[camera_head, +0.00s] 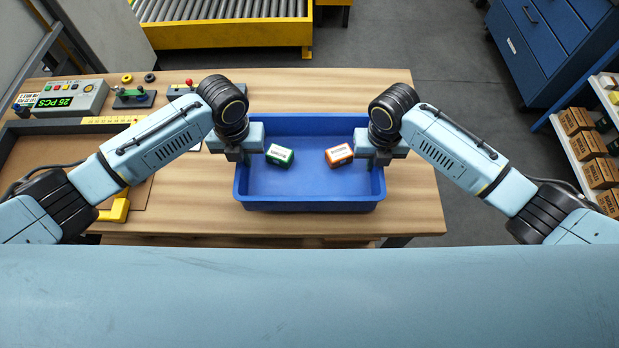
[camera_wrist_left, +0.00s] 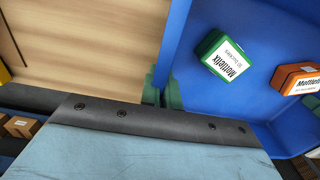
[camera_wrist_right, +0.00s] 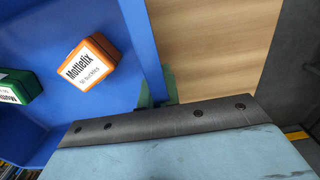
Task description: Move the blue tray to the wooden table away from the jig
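The blue tray (camera_head: 310,199) is level over the right part of the wooden table (camera_head: 420,205), clear of the jig; I cannot tell if it touches the tabletop. In it lie a green box (camera_head: 280,155) and an orange box (camera_head: 339,156), apart. My left gripper (camera_head: 243,158) is at the tray's left wall, its green fingers either side of that wall in the left wrist view (camera_wrist_left: 160,95). My right gripper (camera_head: 376,160) grips the right wall likewise, as the right wrist view (camera_wrist_right: 157,92) shows. The jig (camera_head: 45,128), a dark-edged frame with a yellow ruler, is at the left, partly hidden by my left arm.
A grey counter box (camera_head: 65,98) reading 25 PCS and small tools stand at the table's back left. A yellow roller conveyor (camera_head: 230,32) is behind. A blue cabinet (camera_head: 545,45) and a shelf of brown boxes (camera_head: 580,120) stand right. Bare tabletop lies right of the tray.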

